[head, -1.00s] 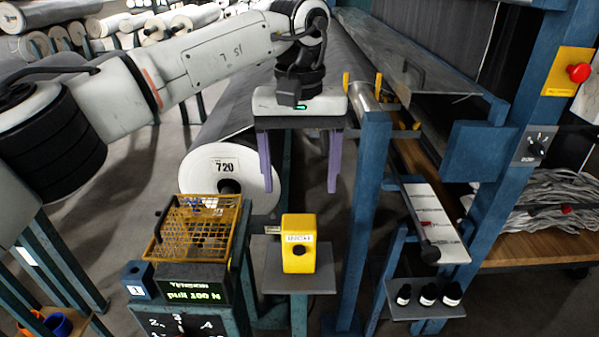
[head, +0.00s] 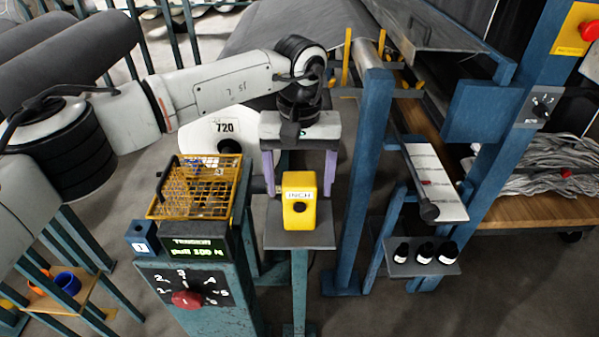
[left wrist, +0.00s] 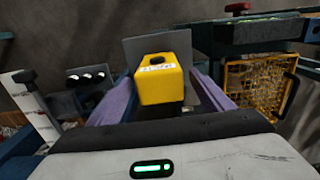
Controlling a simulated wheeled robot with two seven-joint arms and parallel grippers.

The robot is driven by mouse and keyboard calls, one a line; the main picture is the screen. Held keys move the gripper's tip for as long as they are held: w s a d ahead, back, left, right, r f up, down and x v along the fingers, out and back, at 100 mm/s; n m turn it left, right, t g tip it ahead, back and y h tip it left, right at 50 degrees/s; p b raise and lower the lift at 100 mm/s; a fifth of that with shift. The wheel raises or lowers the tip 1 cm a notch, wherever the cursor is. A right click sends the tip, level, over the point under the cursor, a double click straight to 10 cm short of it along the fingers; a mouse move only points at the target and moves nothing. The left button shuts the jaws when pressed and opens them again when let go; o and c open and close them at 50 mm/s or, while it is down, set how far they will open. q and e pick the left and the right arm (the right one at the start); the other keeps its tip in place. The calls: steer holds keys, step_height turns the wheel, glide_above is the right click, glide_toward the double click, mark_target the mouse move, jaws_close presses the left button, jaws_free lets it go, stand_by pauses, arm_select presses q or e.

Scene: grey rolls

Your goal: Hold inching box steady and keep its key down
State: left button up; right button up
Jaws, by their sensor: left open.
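The yellow inching box (head: 299,212) stands upright on a small grey shelf (head: 318,238) on a teal post. It has an INCH label and a dark round key (head: 299,207) on its face. My left gripper (head: 299,190) is open, its purple fingers behind the box in the head view, one towards each side. In the left wrist view the box (left wrist: 162,85) shows between the two fingers (left wrist: 165,100), further out, with dark key on top. I cannot tell whether the fingers touch it. My right gripper is not in view.
A tension console (head: 195,262) with a red knob and a yellow wire basket (head: 196,188) stand left of the box. A blue post (head: 362,180) rises close on the right.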

arm_select(q)
steer(key=c, duration=1.3)
steer(key=shift+c, duration=0.2)
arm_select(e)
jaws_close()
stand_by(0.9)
